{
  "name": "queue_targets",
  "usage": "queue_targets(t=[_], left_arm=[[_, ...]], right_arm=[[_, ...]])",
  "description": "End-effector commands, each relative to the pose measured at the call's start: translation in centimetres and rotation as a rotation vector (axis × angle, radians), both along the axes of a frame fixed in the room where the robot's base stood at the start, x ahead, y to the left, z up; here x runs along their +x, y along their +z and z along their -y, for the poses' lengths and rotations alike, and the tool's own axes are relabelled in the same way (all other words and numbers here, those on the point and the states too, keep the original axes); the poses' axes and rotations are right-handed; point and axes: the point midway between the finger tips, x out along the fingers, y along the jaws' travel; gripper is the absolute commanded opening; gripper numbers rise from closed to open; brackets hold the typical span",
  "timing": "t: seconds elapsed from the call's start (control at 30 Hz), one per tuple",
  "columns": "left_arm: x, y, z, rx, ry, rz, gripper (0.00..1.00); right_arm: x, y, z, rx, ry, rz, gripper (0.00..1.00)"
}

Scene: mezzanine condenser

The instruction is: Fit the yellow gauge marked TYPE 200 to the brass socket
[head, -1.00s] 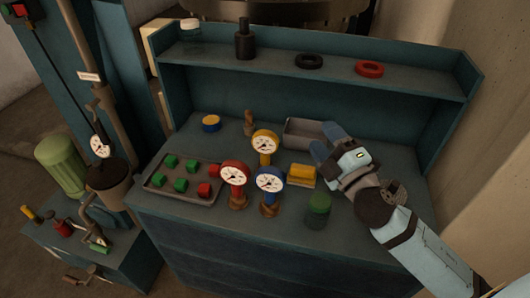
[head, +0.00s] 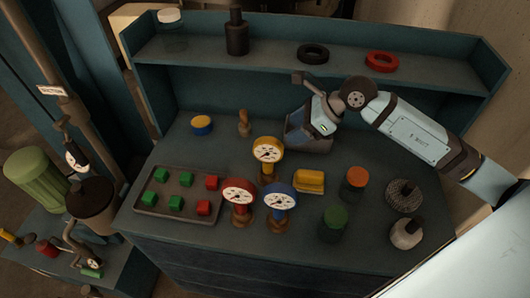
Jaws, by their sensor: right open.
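The yellow gauge (head: 267,151) has a round white dial and stands upright on the bench top, behind a red gauge (head: 239,193) and a blue gauge (head: 280,197). Its TYPE marking is too small to read. My right gripper (head: 303,124) is open and appears empty, over the grey open bin (head: 312,143), behind and right of the yellow gauge and apart from it. It hides part of the bin. I cannot clearly pick out the brass socket; pipework with a fitted gauge (head: 76,158) stands at the left. My left gripper is not in view.
A tray (head: 147,207) of green and red blocks lies left of the gauges. A yellow block (head: 309,182), an orange-lidded jar (head: 355,183) and a green-lidded jar (head: 333,223) stand right. The shelf (head: 270,62) holds a dark bottle (head: 236,33) and two rings.

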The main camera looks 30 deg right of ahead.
Motion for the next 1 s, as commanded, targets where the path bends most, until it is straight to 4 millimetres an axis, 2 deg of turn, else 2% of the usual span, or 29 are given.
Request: queue_targets(t=[0.1,0.3,0.57,0.8,1.0], left_arm=[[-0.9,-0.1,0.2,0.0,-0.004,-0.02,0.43],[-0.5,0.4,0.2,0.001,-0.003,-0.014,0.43],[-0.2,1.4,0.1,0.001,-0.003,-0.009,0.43],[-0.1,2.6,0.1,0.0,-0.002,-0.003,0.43],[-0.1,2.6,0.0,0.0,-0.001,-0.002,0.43]], right_arm=[[1.2,-1.5,-1.6,0.007,0.0,0.0,0.55],[2.5,-3.7,-3.2,0.006,0.0,0.001,0.55],[3.4,-5.0,-4.4,0.007,0.0,0.0,0.55],[5.0,-7.4,-6.2,0.007,0.0,0.0,0.55],[5.3,-7.9,-6.4,0.004,0.0,0.001,0.55]])
